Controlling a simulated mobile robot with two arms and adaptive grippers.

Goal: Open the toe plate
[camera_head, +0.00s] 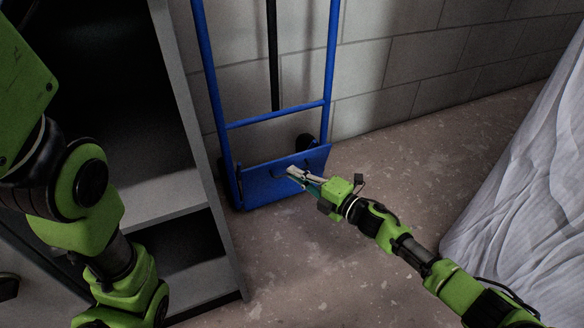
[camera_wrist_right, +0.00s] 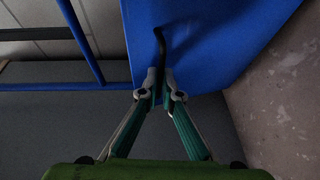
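The toe plate (camera_head: 262,188) is a blue panel at the foot of a blue hand truck (camera_head: 277,115). It appears tilted out from the upright frame, with its lower edge near the floor. It also fills the upper middle of the right wrist view (camera_wrist_right: 215,35). A thin dark handle (camera_wrist_right: 161,45) is on its face. My right gripper (camera_head: 291,172) is at the plate's face; in its wrist view the fingertips (camera_wrist_right: 162,83) are nearly together with the handle's end between them. My left arm shows at the left, but its gripper is out of view.
A grey shelf unit (camera_head: 185,195) stands close to the left of the hand truck. A grey block wall (camera_head: 400,75) is behind it. A white draped sheet (camera_head: 530,190) is at the right. The speckled floor (camera_head: 290,270) between is clear.

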